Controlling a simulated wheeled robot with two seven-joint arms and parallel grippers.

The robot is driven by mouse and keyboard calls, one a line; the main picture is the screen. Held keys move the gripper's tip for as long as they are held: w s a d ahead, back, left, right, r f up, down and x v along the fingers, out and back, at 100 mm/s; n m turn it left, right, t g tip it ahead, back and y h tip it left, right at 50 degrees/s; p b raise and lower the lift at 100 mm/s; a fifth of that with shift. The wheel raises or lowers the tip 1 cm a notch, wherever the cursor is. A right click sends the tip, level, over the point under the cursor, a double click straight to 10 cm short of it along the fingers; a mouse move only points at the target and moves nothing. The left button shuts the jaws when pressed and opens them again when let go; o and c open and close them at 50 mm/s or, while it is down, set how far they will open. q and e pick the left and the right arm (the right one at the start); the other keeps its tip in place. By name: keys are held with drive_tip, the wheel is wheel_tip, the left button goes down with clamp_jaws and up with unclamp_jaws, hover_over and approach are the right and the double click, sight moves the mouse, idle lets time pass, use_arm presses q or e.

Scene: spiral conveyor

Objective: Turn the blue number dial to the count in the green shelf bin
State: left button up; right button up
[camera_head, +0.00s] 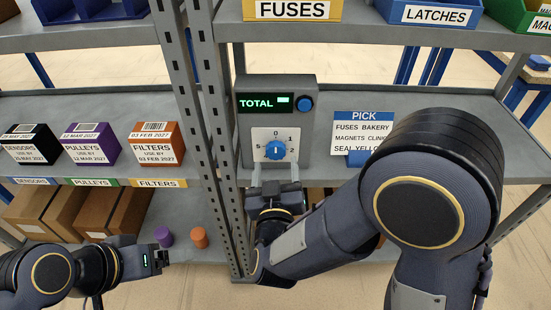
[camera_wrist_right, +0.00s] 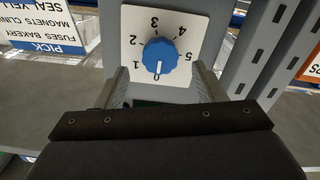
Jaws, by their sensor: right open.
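The blue number dial (camera_head: 275,150) sits on a white number plate on the front of a grey box; its white mark points at 0. It also shows upside down in the right wrist view (camera_wrist_right: 160,56), mark towards 0. My right gripper (camera_head: 276,170) is open, its two fingers just below the dial in the head view. In the right wrist view the fingers (camera_wrist_right: 161,84) stand on either side of the dial's lower part, apart from it. My left gripper (camera_head: 160,260) is at lower left.
The box has a lit TOTAL display (camera_head: 267,103) and a blue button (camera_head: 305,103). A PICK sign (camera_head: 363,135) stands to its right. A grey post (camera_head: 195,130) rises to its left.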

sight(276, 154)
drive_tip(key=shift+w, duration=2.1)
drive_tip(key=c, duration=1)
drive_tip(key=shift+o, duration=0.2)
drive_tip(key=shift+f+m+b, duration=0.15)
drive_tip(key=shift+m+b, duration=0.55)
drive_tip(key=shift+b, duration=0.25)
drive_tip(key=m+b, duration=0.4)
drive_tip(key=shift+f, duration=0.1)
drive_tip(key=m+b, duration=0.3)
drive_tip(key=shift+m+b, duration=0.9)
drive_tip(key=shift+m, duration=0.2)
drive_tip(key=shift+r, duration=0.2)
